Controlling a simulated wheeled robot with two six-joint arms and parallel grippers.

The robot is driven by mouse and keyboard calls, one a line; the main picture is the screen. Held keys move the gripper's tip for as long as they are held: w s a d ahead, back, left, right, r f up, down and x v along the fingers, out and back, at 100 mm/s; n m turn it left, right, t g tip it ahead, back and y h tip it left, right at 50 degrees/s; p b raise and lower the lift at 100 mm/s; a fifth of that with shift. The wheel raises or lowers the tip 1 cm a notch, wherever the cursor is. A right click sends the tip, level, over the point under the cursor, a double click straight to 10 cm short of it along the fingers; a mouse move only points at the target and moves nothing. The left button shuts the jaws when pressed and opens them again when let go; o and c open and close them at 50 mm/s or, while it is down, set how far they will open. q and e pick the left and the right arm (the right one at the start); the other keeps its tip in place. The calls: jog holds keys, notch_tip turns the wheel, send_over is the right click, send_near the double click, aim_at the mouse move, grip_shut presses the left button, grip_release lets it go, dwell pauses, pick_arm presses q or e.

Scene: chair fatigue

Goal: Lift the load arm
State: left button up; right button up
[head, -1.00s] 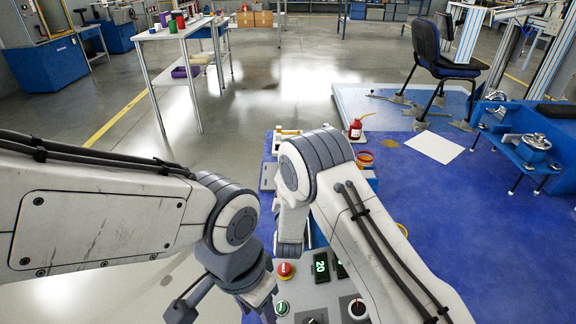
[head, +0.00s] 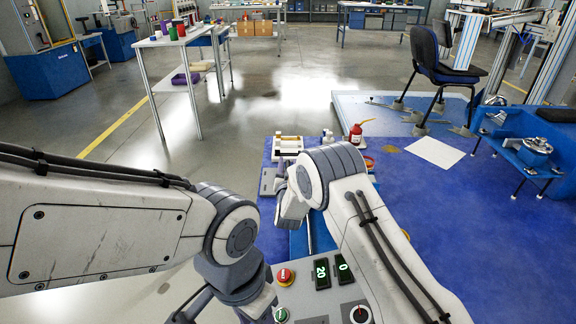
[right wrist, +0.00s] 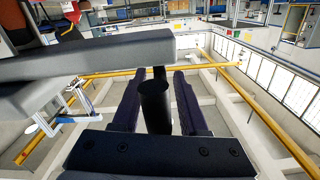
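In the right wrist view, a long grey bar (right wrist: 100,68), which may be the load arm, runs in from the left above my right gripper. A short black cylinder (right wrist: 154,105) stands below the bar's end, between the two dark fingers of my right gripper (right wrist: 157,100). A gap shows on the cylinder's right side, so the fingers look open around it. In the head view, my right wrist bends down beyond the console and its fingers are hidden. My left arm's end lies at the bottom edge, and its finger state is unclear. A dark chair (head: 424,58) stands at the upper right.
A control console (head: 300,296) with a red button (head: 285,277) and green displays lies under my arms. A red bottle (head: 355,134) stands beyond it. A blue fixture (head: 525,150) is at the right. A white table (head: 178,36) stands at the upper left, with open floor between.

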grip_shut()
dwell(1.2)
